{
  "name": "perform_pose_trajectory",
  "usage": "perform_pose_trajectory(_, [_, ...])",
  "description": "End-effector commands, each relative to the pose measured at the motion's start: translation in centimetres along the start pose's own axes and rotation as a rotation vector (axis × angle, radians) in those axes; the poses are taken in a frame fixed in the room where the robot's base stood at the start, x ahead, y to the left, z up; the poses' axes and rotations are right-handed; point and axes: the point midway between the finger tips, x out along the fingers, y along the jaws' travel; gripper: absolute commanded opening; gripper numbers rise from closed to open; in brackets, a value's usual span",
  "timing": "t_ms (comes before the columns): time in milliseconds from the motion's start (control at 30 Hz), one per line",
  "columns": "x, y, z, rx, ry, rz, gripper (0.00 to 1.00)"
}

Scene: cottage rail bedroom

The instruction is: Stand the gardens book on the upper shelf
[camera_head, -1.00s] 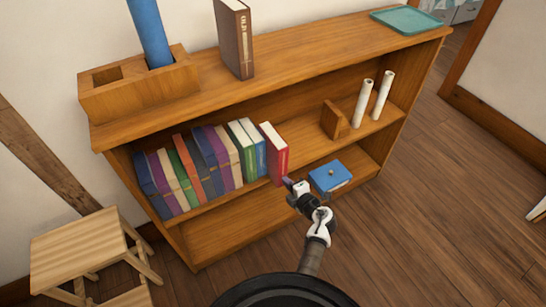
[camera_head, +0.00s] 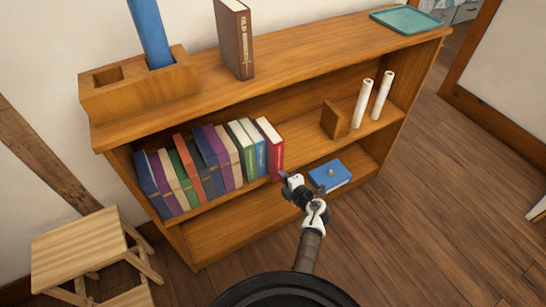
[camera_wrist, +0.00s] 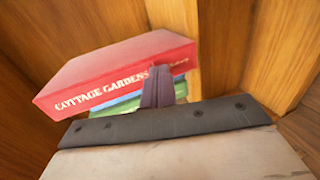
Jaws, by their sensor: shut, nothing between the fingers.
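The red gardens book (camera_head: 269,147) stands upright at the right end of the book row on the upper shelf (camera_head: 300,160). In the wrist view its red cover and spine (camera_wrist: 110,75) show, with "COTTAGE GARDENS" lettered on the spine. My gripper (camera_head: 283,177) is shut and empty, at the shelf front by the lower part of the book. In the wrist view the closed fingers (camera_wrist: 157,88) overlap the spine and hide part of the lettering. I cannot tell whether they touch it.
Several books (camera_head: 195,165) fill the shelf to the left. A wooden bookend (camera_head: 333,118) and two white rolls (camera_head: 371,100) stand to the right, past a bare stretch. A blue book (camera_head: 330,174) lies below. A stool (camera_head: 80,245) stands front left.

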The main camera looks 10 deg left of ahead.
Motion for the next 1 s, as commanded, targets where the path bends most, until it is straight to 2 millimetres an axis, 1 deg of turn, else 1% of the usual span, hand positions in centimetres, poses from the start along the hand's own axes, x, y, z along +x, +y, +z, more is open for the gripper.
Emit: perform_pose_trajectory(1000, [3.9,1.3,0.0,-0.001,0.001,0.0,0.0])
